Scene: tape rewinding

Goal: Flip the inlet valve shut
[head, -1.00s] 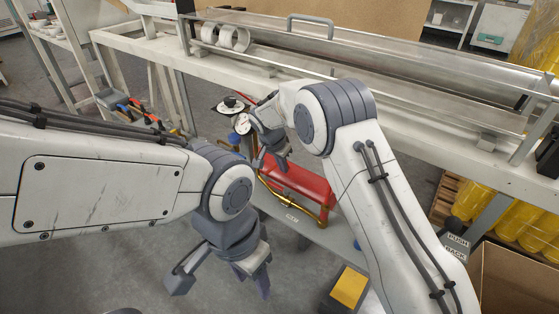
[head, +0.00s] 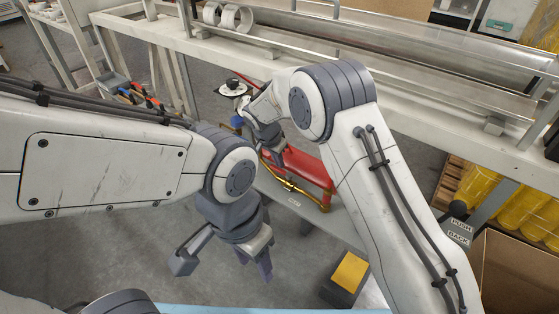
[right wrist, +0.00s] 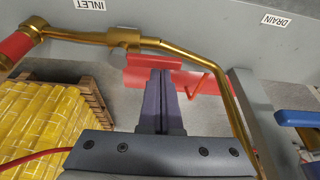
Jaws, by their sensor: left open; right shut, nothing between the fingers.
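The inlet valve (right wrist: 125,39) is a brass body on a brass pipe, below the INLET label (right wrist: 90,4) in the right wrist view. A red handle piece (right wrist: 192,78) shows below it, partly hidden behind my right gripper (right wrist: 161,72). That gripper is shut and empty, its fingertips overlapping the red piece; I cannot tell if they touch. In the head view my right gripper (head: 279,160) is over the red tank (head: 315,178), near the brass pipe. My left gripper (head: 222,264) is open and empty, lower down, away from the tank.
The brass pipe (right wrist: 233,100) curves close by my right gripper. A long bench (head: 400,115) runs behind. A yellow-topped block (head: 350,272) stands at lower right.

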